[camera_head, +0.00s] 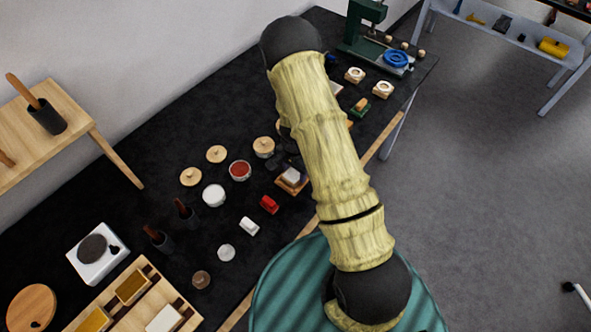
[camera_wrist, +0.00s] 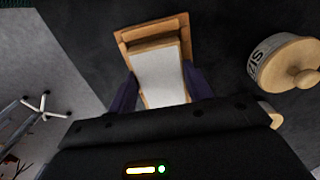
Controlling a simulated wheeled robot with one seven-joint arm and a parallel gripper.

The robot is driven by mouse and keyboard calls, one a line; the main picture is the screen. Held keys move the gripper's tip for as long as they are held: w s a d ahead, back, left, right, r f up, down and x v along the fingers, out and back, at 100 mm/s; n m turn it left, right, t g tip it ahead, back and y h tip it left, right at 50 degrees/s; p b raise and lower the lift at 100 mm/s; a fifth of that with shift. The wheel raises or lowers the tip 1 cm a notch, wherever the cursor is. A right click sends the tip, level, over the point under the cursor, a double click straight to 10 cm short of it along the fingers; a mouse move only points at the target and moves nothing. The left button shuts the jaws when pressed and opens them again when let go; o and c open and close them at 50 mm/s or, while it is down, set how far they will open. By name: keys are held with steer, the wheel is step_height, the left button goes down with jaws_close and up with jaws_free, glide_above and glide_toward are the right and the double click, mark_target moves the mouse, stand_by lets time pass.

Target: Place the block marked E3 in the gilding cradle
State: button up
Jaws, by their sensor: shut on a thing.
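A white block (camera_wrist: 160,82) sits between the two dark fingers of my gripper (camera_wrist: 159,74), which is shut on it. No E3 mark can be read on its visible face. In the wrist view the block lies over a small orange-brown wooden holder (camera_wrist: 127,38), which looks like the gilding cradle. Whether the block rests in the holder or hangs just above it I cannot tell. In the head view the block (camera_head: 292,175) and the holder (camera_head: 284,186) show beside my arm, which hides most of my gripper there.
A lidded jar lettered "SIZ..." (camera_wrist: 262,66) stands close to the right in the wrist view. In the head view a red block (camera_head: 269,204), a white block (camera_head: 249,226) and a red-filled bowl (camera_head: 240,170) are nearby. A wooden tray (camera_head: 126,313) holds blocks at lower left.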

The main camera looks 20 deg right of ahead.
mark_target(295, 173)
steer(key=o, duration=1.1)
steer(key=shift+a+f, duration=0.1)
steer(key=shift+r, duration=0.6)
step_height(295, 173, up, 11)
steer(key=shift+r+b, duration=0.1)
steer(key=shift+b, duration=0.9)
steer(key=s+r+n+t, duration=0.1)
steer(key=s+r+n, duration=0.2)
steer(key=s+r, duration=0.1)
steer(key=s+r+n, duration=0.4)
steer(key=s+r, duration=0.1)
steer(key=s+r+n+t, duration=0.1)
steer(key=s+r+n, duration=0.2)
steer(key=s+r, duration=0.1)
steer(key=shift+s+d+r+n+t, duration=0.3)
steer(key=shift+s+d+r+n, duration=0.05)
steer(key=shift+s+d+n, duration=0.1)
